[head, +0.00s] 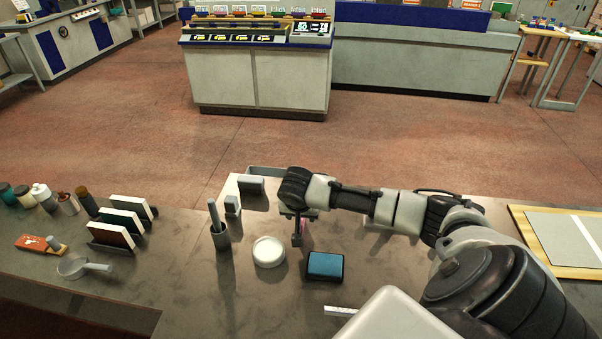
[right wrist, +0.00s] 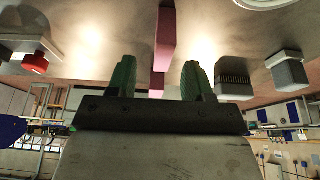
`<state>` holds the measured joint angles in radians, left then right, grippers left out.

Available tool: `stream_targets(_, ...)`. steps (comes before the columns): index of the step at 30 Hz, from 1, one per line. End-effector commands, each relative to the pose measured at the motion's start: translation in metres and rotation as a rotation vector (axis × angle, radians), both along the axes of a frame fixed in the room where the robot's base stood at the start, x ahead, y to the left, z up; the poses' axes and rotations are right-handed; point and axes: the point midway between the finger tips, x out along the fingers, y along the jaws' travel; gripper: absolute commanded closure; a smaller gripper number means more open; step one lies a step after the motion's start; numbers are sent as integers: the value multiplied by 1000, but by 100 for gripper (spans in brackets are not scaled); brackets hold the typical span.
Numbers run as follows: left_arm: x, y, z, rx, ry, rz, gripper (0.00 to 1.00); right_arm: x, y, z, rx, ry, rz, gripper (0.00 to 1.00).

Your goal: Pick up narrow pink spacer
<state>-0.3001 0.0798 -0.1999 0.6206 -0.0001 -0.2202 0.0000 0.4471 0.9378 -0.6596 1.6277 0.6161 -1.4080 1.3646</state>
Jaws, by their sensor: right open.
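A pink piece (head: 304,226) shows in the head view, partly hidden behind my right gripper (head: 297,222). In the right wrist view a long pink block (right wrist: 166,35) lies beyond the fingertips. A narrower pink strip (right wrist: 157,82) shows between the green fingers. I cannot tell whether these are one spacer or two. My right gripper (right wrist: 153,78) is open in the wrist view, with a finger on each side of the strip; I see no clear contact. My left gripper is in neither view.
A blue-topped pad (head: 325,265) and a round white dish (head: 268,252) stand near my right gripper. A grey cup with a stick (head: 220,237) is to the left. Upright boards (head: 122,222) and bottles stand farther left. A wooden-edged board (head: 560,240) lies at right.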

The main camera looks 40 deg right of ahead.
Motion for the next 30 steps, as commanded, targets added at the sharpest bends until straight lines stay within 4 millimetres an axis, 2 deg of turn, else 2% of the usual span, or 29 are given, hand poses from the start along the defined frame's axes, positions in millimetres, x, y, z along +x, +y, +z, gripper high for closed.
stream_targets(4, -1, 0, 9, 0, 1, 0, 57, 7, -4, -18, -1, 1, -1, 49)
stream_targets(9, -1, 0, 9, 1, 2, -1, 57, 11, -9, -36, -1, 0, 1, 49)
stream_targets(17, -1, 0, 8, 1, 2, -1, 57, 11, -10, -39, -1, -1, 2, 49)
stream_targets(27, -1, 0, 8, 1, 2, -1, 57, 11, -10, -38, -1, -1, 2, 100)
stream_targets(30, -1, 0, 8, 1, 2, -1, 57, 11, -10, -38, -1, -1, 2, 100)
